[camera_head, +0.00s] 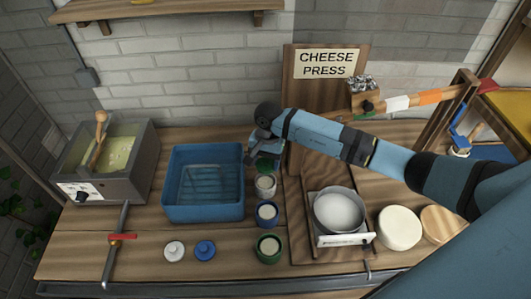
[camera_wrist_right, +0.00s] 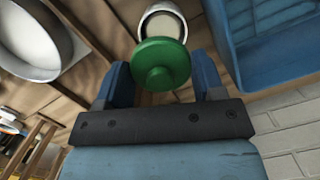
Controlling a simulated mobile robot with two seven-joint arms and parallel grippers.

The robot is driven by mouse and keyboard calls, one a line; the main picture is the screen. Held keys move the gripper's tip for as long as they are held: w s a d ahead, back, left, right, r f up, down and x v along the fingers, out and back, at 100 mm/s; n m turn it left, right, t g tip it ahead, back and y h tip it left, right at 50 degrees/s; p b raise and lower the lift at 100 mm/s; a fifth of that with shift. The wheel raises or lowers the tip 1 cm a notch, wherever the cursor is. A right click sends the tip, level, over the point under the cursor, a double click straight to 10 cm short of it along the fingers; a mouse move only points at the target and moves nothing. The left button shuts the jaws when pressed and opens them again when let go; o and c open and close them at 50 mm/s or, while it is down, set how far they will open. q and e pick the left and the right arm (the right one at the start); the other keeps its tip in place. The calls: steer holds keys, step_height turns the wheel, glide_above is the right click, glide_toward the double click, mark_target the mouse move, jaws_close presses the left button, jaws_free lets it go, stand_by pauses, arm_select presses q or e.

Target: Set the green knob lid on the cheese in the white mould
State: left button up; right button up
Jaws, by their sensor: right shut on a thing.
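My right gripper (camera_head: 262,157) is shut on the green knob lid (camera_head: 266,164). In the right wrist view the lid (camera_wrist_right: 150,52) is between the two blue fingers (camera_wrist_right: 162,78), its round knob facing the camera. The white mould (camera_head: 265,187) stands on the table just in front of the lid in the head view, with pale cheese inside. In the right wrist view the mould (camera_wrist_right: 163,14) is partly covered by the lid, and its cheese shows beyond the lid's edge. The lid appears above and slightly off the mould; the exact gap is unclear. My left gripper is not in view.
A blue mould (camera_head: 267,214) and a green mould (camera_head: 268,249) stand in line in front. A blue tub (camera_head: 204,215) is to the left. The white lid (camera_head: 174,251) and blue lid (camera_head: 205,250) lie at the front. The cheese press (camera_head: 340,241) is to the right.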

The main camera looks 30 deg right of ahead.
steer(key=shift+f+b, duration=0.3)
steer(key=shift+f, duration=0.25)
step_height(320, 180, down, 2)
steer(key=shift+b, duration=0.4)
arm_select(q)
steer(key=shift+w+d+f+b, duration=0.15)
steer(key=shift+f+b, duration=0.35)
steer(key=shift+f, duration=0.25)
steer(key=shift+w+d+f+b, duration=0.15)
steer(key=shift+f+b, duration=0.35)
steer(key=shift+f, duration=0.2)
arm_select(e)
steer(key=shift+f, duration=2.3)
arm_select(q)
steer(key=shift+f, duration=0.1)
arm_select(e)
steer(key=shift+f, duration=0.1)
steer(key=o, duration=1)
steer(key=shift+c, duration=0.2)
